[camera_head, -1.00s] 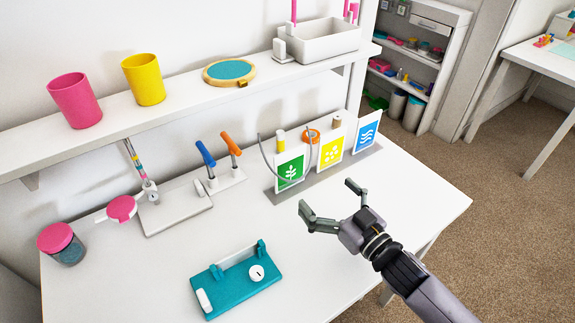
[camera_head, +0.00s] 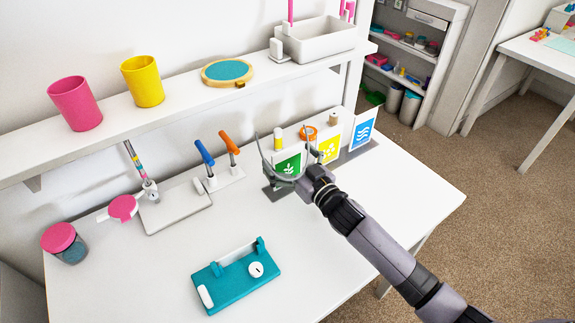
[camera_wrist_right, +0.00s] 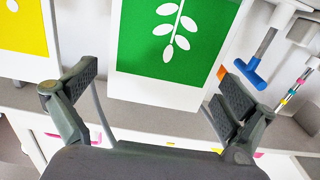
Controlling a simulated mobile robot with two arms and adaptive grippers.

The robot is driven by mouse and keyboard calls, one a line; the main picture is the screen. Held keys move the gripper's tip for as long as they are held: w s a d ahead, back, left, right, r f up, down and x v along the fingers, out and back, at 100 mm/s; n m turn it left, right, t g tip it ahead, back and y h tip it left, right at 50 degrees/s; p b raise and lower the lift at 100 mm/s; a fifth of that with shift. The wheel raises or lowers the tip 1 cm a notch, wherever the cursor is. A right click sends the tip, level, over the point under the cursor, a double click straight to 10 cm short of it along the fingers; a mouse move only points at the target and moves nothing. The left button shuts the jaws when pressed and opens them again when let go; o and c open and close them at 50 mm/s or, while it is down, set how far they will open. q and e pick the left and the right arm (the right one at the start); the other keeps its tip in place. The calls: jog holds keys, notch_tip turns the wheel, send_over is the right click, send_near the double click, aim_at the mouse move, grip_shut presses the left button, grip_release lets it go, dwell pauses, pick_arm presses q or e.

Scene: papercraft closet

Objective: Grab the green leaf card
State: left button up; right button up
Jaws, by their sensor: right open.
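The green leaf card (camera_head: 288,164) stands upright in the card rack on the table, its lower part hidden behind my right gripper in the head view. In the right wrist view the card (camera_wrist_right: 172,45), green with a white leaf sprig and a white border, fills the upper middle. My right gripper (camera_head: 292,172) is open and empty, just in front of the card. In the wrist view its two fingers (camera_wrist_right: 155,95) stand apart on either side of the card's lower edge. I cannot tell whether either finger touches it. My left gripper is not in view.
A yellow card (camera_head: 329,146) and a blue card (camera_head: 362,131) stand to the right in the same grey rack. A teal holder (camera_head: 235,279) lies at the table's front. Orange and blue handled tools (camera_head: 205,154) stand to the left. A shelf (camera_head: 190,84) runs above.

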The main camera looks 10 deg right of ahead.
jog(key=shift+w+a, duration=0.1)
jog(key=shift+w, duration=0.1)
jog(key=shift+s, duration=0.1)
jog(key=shift+c, duration=0.5)
jog(key=c, duration=0.9)
